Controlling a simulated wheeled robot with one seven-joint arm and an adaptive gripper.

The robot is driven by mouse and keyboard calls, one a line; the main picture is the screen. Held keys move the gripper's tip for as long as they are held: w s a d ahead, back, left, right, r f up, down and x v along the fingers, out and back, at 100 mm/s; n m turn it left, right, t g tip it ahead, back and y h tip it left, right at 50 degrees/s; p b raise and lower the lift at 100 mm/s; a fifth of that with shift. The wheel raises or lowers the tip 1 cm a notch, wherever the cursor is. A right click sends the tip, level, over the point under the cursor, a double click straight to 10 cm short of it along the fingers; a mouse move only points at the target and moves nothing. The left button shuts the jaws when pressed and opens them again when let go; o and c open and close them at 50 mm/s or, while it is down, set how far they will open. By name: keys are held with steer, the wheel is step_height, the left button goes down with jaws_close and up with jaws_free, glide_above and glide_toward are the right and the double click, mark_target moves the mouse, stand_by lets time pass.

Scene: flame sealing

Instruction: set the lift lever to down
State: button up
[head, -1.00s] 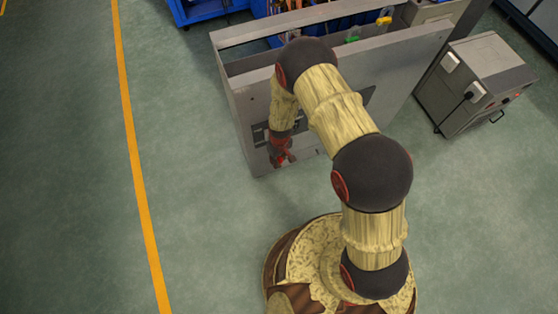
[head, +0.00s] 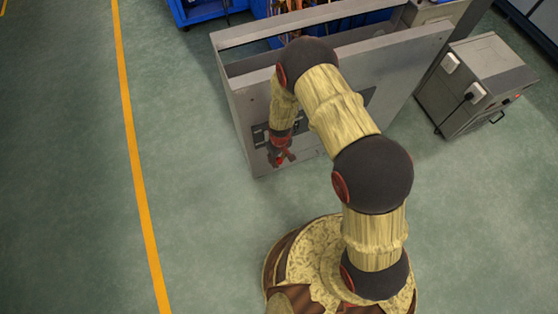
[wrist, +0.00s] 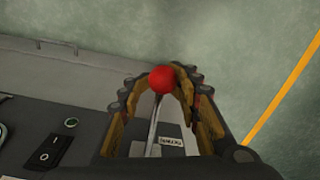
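The lift lever shows in the wrist view as a red ball knob (wrist: 162,80) on a thin metal stalk (wrist: 153,128). The stalk rises from a dark panel, and the knob lies toward the top of the picture. My gripper (wrist: 163,76) has its fingers arched in on both sides of the knob, with the tips against it. In the head view my gripper (head: 281,158) is low at the left part of the grey cabinet's front (head: 254,110). The lever cannot be made out clearly there.
The dark panel carries a black rocker switch (wrist: 48,152) and a small label (wrist: 172,142) under my fingers. A grey wheeled unit (head: 478,85) stands right of the cabinet. Green floor (head: 190,180) is free to the left, past a yellow line (head: 128,125).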

mark_target(279, 158)
steer(key=shift+o, duration=1.1)
steer(key=shift+s+f, duration=0.1)
steer(key=shift+s, duration=0.15)
step_height(279, 158, up, 12)
steer(key=shift+d, duration=0.15)
